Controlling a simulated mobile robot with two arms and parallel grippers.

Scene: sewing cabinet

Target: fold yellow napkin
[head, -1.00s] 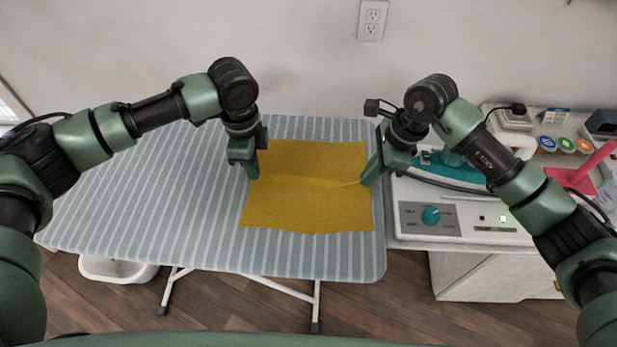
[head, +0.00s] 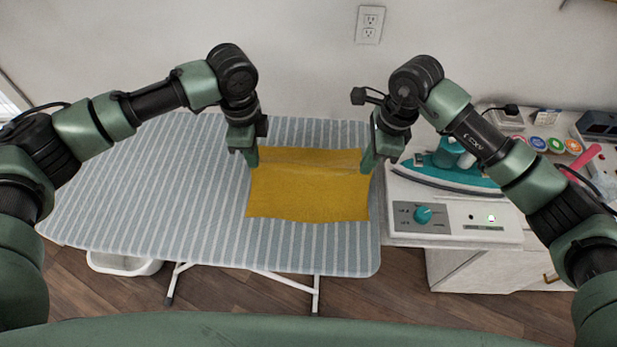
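The yellow napkin (head: 308,195) lies on the right part of the striped ironing board (head: 150,200). A faint crease or edge runs across it near its far side. My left gripper (head: 251,163) points down at the napkin's left edge, near the far corner. My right gripper (head: 367,165) is at its right edge, at about the same depth. The fingers are small and partly hidden by the gripper bodies, so I cannot tell whether they are open or pinch the cloth.
A white cabinet top to the right holds a teal iron (head: 450,168) on a station with a control panel (head: 455,218), close to my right gripper. Colored spools (head: 555,145) and a pink item (head: 583,158) lie farther right. The board's left half is clear.

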